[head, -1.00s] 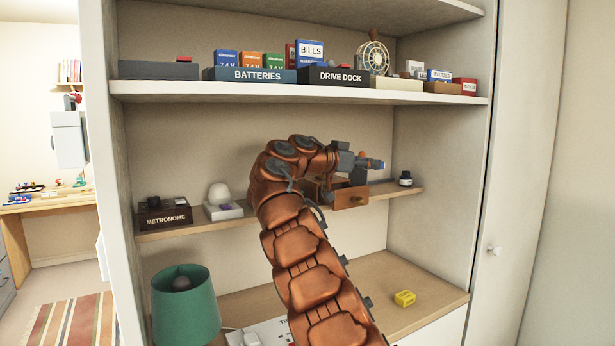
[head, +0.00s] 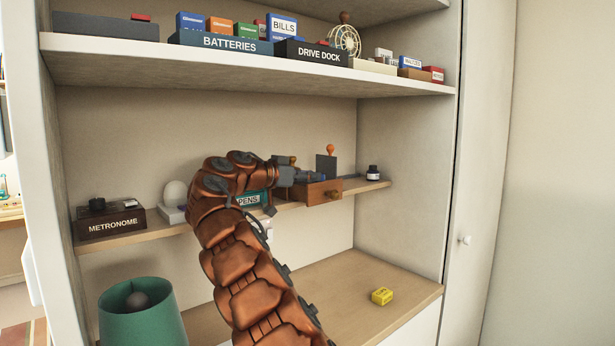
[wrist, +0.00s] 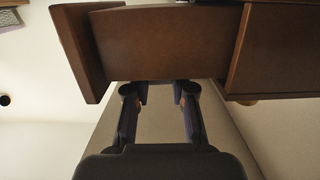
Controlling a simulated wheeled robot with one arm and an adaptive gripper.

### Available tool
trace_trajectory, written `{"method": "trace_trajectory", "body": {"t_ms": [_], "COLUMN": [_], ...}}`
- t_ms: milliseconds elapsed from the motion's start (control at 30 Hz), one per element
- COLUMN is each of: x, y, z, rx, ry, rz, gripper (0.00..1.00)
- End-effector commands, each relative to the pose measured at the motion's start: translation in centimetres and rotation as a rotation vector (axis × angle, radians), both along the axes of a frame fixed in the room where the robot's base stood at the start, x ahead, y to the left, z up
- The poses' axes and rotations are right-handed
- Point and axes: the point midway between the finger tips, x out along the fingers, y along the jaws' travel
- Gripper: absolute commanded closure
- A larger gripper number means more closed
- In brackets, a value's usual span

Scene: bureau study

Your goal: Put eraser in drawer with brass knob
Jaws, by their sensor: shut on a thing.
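A small wooden drawer with a brass knob (head: 335,195) stands pulled out on the middle shelf; its brown side fills the top of the wrist view (wrist: 165,45). My gripper (head: 312,178) reaches in from the left, low over the drawer. In the wrist view its fingers (wrist: 161,92) run behind the drawer's side, with their tips hidden. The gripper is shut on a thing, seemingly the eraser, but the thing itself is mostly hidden. I cannot tell whether it touches the drawer.
A grey plate and an orange-topped knob (head: 330,150) stand behind the drawer, an ink bottle (head: 373,172) to its right. A teal PENS box (head: 250,199) and a metronome box (head: 110,222) are left.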

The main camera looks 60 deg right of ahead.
Motion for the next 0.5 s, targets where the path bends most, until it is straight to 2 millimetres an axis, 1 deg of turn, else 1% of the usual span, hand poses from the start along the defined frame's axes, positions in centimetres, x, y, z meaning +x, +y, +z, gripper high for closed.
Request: {"method": "trace_trajectory", "body": {"t_ms": [500], "x": [0.08], "y": [0.04], "z": [-0.32], "rx": [0.0], "ry": [0.0], "rz": [0.002], "gripper": [1.0]}}
